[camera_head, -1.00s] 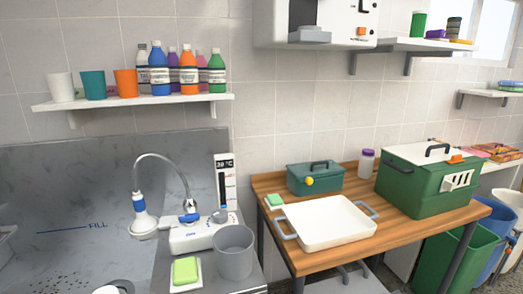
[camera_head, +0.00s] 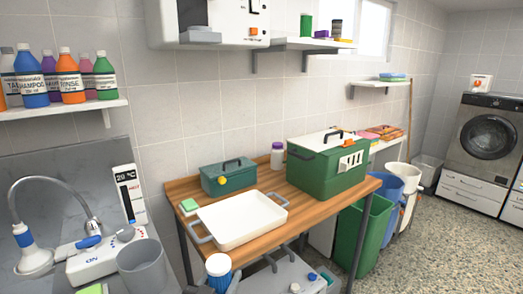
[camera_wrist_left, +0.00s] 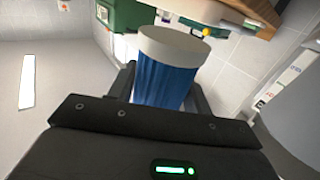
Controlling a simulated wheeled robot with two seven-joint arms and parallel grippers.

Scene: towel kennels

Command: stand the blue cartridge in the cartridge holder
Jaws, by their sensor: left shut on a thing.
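The blue cartridge (camera_head: 219,281) with a white cap shows upright at the bottom of the head view. In the left wrist view the blue cartridge (camera_wrist_left: 163,82) is ribbed, and its wide white end points away from the gripper. My left gripper (camera_wrist_left: 165,92) is shut on it, with a dark finger on each side. In the head view the left gripper is mostly cut off by the bottom edge. I cannot make out the cartridge holder for certain. My right gripper is not in view.
A wooden table (camera_head: 299,213) carries a white tray (camera_head: 242,219), a teal box (camera_head: 228,178) and a green carrier (camera_head: 326,172). A grey cup (camera_head: 142,267) stands beside the tap unit at left. Bins (camera_head: 361,232) stand right of the table, with open floor beyond.

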